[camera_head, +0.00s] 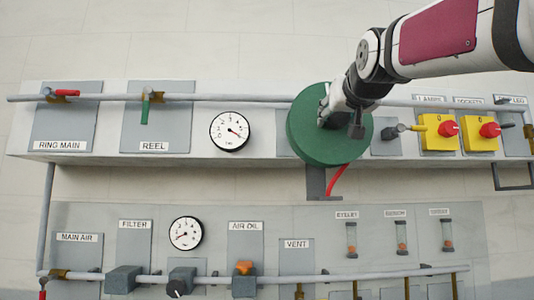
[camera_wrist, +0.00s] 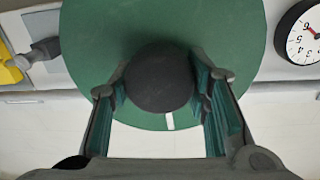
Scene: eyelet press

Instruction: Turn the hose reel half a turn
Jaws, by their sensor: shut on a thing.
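The hose reel (camera_head: 310,140) is a green disc on the upper panel, with a red hose (camera_head: 338,180) hanging below it. In the wrist view the reel's green face (camera_wrist: 225,35) fills the upper middle, with a dark round knob (camera_wrist: 160,78) in front of it and a short white mark (camera_wrist: 169,121) near the lower rim. My gripper (camera_head: 340,118) is at the reel's face, and in the wrist view its fingers (camera_wrist: 160,88) are shut on the knob, one on each side. In the head view my gripper hides the knob and part of the reel.
A grey pipe (camera_head: 200,98) runs along the upper panel. Left of the reel are a dial gauge (camera_head: 230,131) and a green-handled valve (camera_head: 145,108). Right of it are a grey plug (camera_head: 388,131) and yellow switch boxes (camera_head: 438,132) with red knobs. A lower panel (camera_head: 300,240) carries more valves.

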